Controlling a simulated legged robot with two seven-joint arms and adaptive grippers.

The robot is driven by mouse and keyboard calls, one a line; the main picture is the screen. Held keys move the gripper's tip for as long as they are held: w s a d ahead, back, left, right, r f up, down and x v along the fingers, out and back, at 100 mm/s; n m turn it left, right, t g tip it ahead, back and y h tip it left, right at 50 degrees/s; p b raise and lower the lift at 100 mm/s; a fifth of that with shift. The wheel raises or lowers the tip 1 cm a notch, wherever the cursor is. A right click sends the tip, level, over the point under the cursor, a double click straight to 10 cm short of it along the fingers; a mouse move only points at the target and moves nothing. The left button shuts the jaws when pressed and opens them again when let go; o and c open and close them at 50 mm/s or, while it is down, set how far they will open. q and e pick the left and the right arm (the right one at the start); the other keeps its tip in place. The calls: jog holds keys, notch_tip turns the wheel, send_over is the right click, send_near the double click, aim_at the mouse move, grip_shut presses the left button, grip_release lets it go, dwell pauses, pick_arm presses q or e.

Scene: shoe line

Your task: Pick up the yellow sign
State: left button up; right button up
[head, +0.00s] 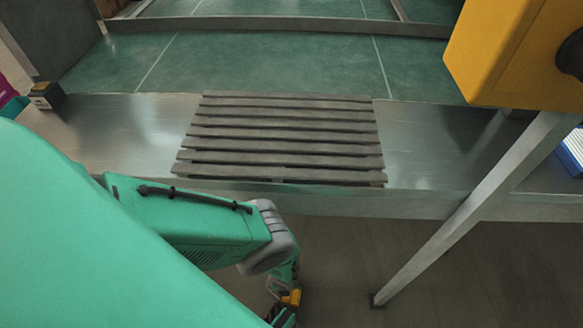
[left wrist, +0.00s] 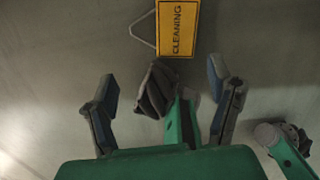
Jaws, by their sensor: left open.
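The yellow sign (left wrist: 178,28) shows at the top middle of the left wrist view. It has the word CLEANING in dark letters, turned sideways, and a thin pale frame on its left side. My left gripper (left wrist: 161,72) is open, its two fingers apart and empty. The sign lies beyond the fingertips, not between them. In the head view my left arm reaches down past the front edge of the bench, and its wrist end is cut off at the bottom. A small yellow patch there is too small to identify. My right gripper is in neither view.
A metal bench (head: 420,150) crosses the head view with a grey slatted rack (head: 280,139) on it. A slanted metal post (head: 470,215) stands to the right below a big yellow box (head: 505,55). A small dark box (head: 46,95) sits at left. The floor (head: 400,240) before the bench looks clear.

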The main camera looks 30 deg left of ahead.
aim_at(291, 291)
pick_arm(q)
jog(key=shift+m, duration=0.5)
jog(key=f+b, duration=0.1)
jog(key=f, duration=0.1)
jog(key=w+d+f+b, duration=0.1)
jog(key=f+b, duration=0.1)
jog(key=d+f+b, duration=0.1)
jog(key=shift+w+d+f+b, duration=0.15)
jog(key=shift+w+f+b, duration=0.15)
jog(key=shift+f+b, duration=0.1)
jog(key=f+b, duration=0.3)
jog(key=shift+w+a+f, duration=0.2)
jog(key=shift+a+f, duration=0.05)
jog(key=shift+a, duration=0.1)
jog(key=shift+f+b, duration=0.35)
jog(key=shift+f, duration=0.05)
jog(key=shift+w+f+b, duration=0.15)
jog(key=shift+f+b, duration=0.2)
jog(key=shift+b, duration=0.05)
jog(key=f+b, duration=0.3)
jog(key=shift+w+a+f, duration=0.15)
jog(key=shift+w, duration=0.1)
jog(key=shift+w+a+f+b, duration=0.1)
jog(key=shift+a+f+b, duration=0.05)
jog(key=shift+f+b, duration=0.4)
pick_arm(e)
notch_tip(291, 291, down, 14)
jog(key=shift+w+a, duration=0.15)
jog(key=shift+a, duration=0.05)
